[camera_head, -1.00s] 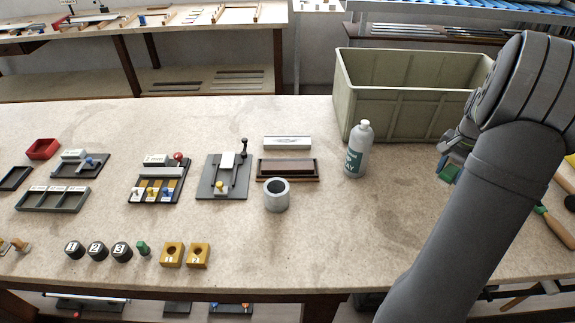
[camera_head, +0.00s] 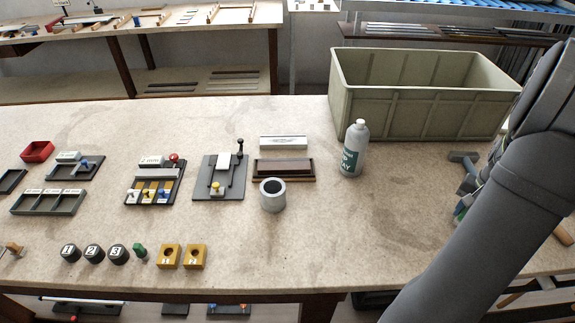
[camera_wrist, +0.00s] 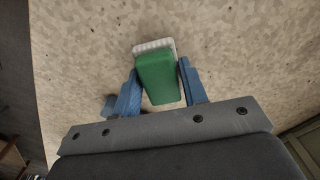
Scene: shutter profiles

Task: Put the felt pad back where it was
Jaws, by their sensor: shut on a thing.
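The felt pad (camera_wrist: 158,78) looks like a green block with a whitish layer showing past its far end. My gripper (camera_wrist: 159,70) is shut on it, with one blue finger on each long side. The wrist view shows speckled bench top behind the pad; I cannot tell whether the pad touches it. In the head view my gripper (camera_head: 464,203) is at the right part of the bench, partly hidden by my own arm. Only a sliver of green shows there.
A white bottle (camera_head: 353,150) and a big green-grey crate (camera_head: 420,112) stand behind and left of my gripper. The bench top between ring and gripper is clear. A wooden handle (camera_head: 563,235) lies at right.

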